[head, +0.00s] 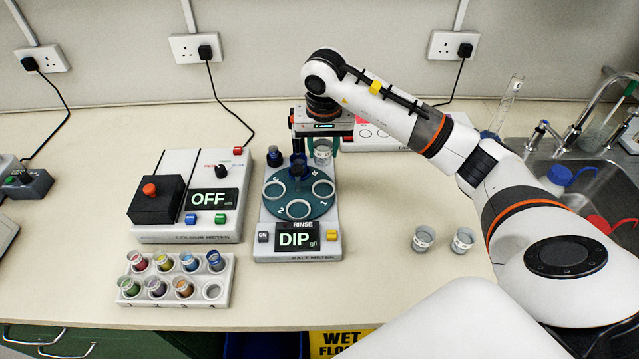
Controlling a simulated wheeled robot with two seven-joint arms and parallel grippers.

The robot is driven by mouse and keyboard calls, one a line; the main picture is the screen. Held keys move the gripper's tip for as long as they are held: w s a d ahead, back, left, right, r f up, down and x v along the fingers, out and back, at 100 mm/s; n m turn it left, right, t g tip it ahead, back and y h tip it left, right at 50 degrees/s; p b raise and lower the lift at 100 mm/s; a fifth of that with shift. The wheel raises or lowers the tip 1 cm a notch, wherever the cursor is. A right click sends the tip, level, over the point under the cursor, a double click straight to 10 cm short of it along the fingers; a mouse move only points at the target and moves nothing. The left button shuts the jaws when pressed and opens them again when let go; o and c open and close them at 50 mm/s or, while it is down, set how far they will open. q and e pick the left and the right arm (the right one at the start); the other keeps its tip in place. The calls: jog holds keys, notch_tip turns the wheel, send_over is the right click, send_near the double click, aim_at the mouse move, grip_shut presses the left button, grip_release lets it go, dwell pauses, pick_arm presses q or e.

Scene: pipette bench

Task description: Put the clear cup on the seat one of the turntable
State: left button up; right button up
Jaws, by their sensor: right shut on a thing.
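My right gripper (322,146) is at the back right of the turntable. It is shut on a clear cup (323,156), which looks upright. The cup appears above the turntable's back right edge; its exact height cannot be told. The teal round turntable (299,217) sits on the salt meter (265,222) and has ring-shaped seats. The left, right and front rings look empty. A dark blue probe (298,165) stands over the back of the turntable. My left gripper is not in view.
Two more clear cups (423,239) (462,240) stand on the bench at right. A rack (188,297) of coloured cups is front left, beside the colour meter (150,233) reading OFF. A dark blue post (274,156) rises behind left. A sink (590,180) is far right.

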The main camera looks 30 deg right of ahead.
aim_at(324, 163)
notch_tip(324, 163, down, 5)
jog(key=shift+s+d+r+p, duration=0.1)
jog(key=shift+s+r+p, duration=0.1)
jog(key=shift+p, duration=0.45)
jog(key=shift+w+f, duration=0.15)
jog(key=shift+f, duration=0.5)
notch_tip(324, 163, down, 3)
jog(key=shift+f+p, duration=0.1)
jog(key=shift+p, duration=0.55)
jog(key=shift+f, duration=0.15)
jog(key=shift+f+b, duration=0.25)
jog(key=shift+b, duration=0.1)
jog(key=o, duration=0.7)
jog(key=shift+r, duration=0.1)
